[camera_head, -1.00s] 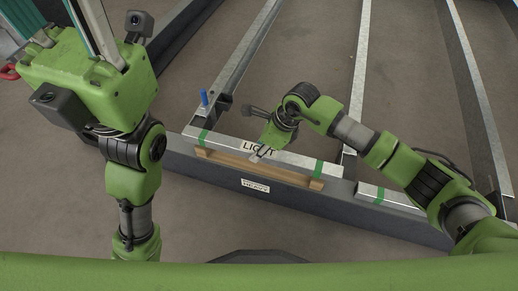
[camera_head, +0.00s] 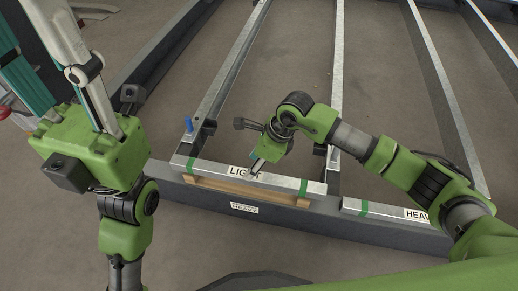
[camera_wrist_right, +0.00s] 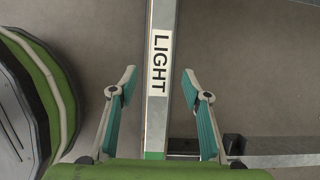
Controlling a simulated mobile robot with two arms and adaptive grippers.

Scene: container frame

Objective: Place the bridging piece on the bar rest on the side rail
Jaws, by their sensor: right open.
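A grey metal bar with a "LIGHT" label (camera_head: 212,167) and green bands near its ends lies across the near ends of the metal rails, along the dark side rail (camera_head: 275,218). I take it for the bridging piece. A wooden strip with end blocks (camera_head: 250,191), which may be the bar rest, shows along its near edge; contact is hard to tell. My right gripper (camera_head: 256,166) is over the bar at the label. In the right wrist view its fingers (camera_wrist_right: 160,80) are open, one on each side of the bar (camera_wrist_right: 158,105). My left gripper (camera_head: 70,65) is raised at left, its fingertips cut off or unclear.
A second metal piece labelled "HEAVY" (camera_head: 385,210) lies to the right along the side rail. A blue peg (camera_head: 189,124) stands near the bar's left end. Long metal rails (camera_head: 337,75) run away from me, with bare floor between them.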

